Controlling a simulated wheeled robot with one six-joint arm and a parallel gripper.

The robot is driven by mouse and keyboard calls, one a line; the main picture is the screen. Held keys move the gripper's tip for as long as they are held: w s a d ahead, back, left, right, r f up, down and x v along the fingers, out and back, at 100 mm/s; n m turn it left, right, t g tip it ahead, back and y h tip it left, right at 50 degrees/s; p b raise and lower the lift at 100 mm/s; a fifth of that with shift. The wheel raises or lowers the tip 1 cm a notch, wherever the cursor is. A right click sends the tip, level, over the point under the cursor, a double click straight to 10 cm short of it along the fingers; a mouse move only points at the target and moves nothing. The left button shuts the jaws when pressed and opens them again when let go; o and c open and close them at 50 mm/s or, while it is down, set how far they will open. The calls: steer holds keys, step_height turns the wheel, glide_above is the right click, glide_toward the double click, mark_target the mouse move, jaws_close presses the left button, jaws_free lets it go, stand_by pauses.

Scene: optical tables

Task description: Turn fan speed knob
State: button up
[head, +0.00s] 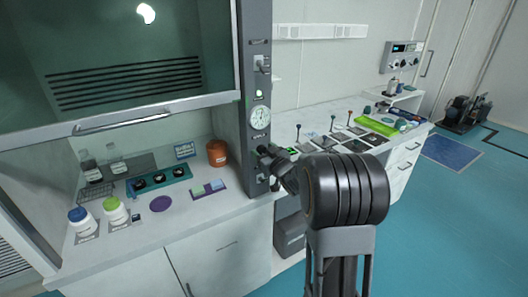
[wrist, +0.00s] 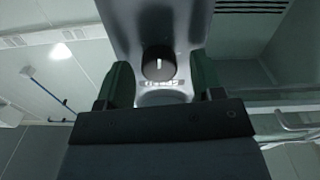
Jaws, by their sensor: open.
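The fan speed knob is a round black knob (wrist: 158,62) with a white pointer line, on the grey post of the fume hood. In the wrist view it lies between the two green fingers of my gripper (wrist: 160,72), which are open. There is a visible gap on each side, and I see no contact. The pointer line stands about upright in that view. In the head view my gripper (head: 271,155) is at the front of the hood post (head: 256,40), just below the round dial gauge (head: 260,117). My arm and gripper hide the knob there.
The raised hood sash (head: 150,115) is left of the post. Inside stand bottles (head: 115,210), a brown jar (head: 217,153) and a teal tray (head: 160,180). A fixture (head: 261,179) sticks out low on the post. A bench with instruments (head: 345,135) is on the right.

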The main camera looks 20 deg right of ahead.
steer(key=shift+c, duration=0.4)
steer(key=c, duration=0.8)
steer(key=shift+c, duration=0.2)
steer(key=shift+f+b, duration=0.1)
steer(key=shift+b, duration=0.25)
steer(key=n+b, duration=0.1)
steer(key=b, duration=0.1)
steer(key=shift+f+n+b, duration=0.2)
steer(key=shift+n+b, duration=0.2)
steer(key=n+b, duration=0.4)
steer(key=shift+r+b, duration=0.15)
steer(key=shift+b, duration=0.2)
steer(key=shift+r, duration=0.1)
steer(key=o, duration=0.9)
